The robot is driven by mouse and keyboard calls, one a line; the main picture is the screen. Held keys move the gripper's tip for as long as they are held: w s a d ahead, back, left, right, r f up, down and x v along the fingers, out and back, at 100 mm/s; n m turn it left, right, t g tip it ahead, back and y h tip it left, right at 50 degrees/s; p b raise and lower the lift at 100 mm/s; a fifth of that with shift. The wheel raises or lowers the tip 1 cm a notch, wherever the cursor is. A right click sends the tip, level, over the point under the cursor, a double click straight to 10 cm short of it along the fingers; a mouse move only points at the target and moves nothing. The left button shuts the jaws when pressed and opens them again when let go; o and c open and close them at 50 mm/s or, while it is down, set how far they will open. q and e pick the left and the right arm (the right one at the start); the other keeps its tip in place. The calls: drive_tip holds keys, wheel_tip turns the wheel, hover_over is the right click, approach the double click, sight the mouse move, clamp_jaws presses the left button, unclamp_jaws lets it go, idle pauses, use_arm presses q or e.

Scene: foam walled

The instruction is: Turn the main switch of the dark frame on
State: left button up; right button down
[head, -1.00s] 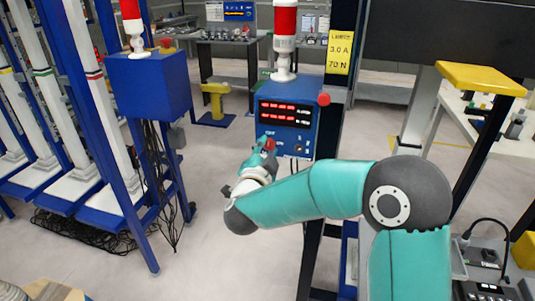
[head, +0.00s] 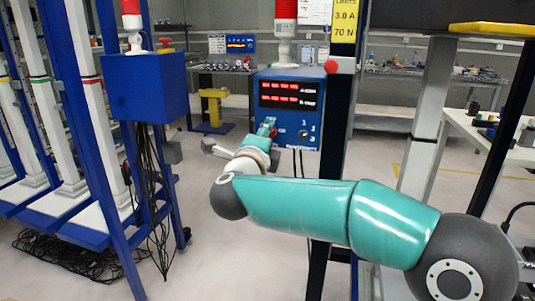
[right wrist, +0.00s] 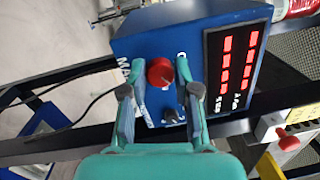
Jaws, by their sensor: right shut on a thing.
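The dark frame (head: 340,125) carries a blue control box (head: 290,124) with red-lit displays. In the right wrist view the box (right wrist: 150,42) has a red knob (right wrist: 160,72) beside white lettering, partly covered, that begins like "MAIN". My right gripper (right wrist: 162,86) is shut on this red knob, one finger on each side. In the head view my right gripper (head: 268,128) is at the lower left of the box front and hides the knob. A smaller dark knob (right wrist: 171,115) is beside the right-hand finger, apart from the red one. My left gripper is not in view.
A red button (head: 331,66) sits on the dark frame beside the box, and a red beacon (head: 286,10) stands on top. A blue frame with another blue box (head: 146,86) and hanging cables is at the left. The floor between the frames is clear.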

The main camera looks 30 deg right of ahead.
drive_tip(key=shift+a+f+m+b, duration=0.1)
drive_tip(key=shift+f+m+b, duration=0.1)
drive_tip(key=shift+m+b, duration=1.6)
drive_tip(key=shift+f+m+b, duration=0.15)
drive_tip(key=shift+m+b, duration=1.5)
drive_tip(key=shift+m, duration=0.25)
drive_tip(key=c, duration=0.9)
unclamp_jaws()
drive_tip(key=shift+r, duration=0.1)
drive_tip(key=shift+o, duration=0.2)
drive_tip(key=shift+r+g+h, duration=0.15)
drive_tip(key=shift+g+h, duration=0.15)
drive_tip(key=shift+g, duration=0.1)
drive_tip(key=v, duration=1.2)
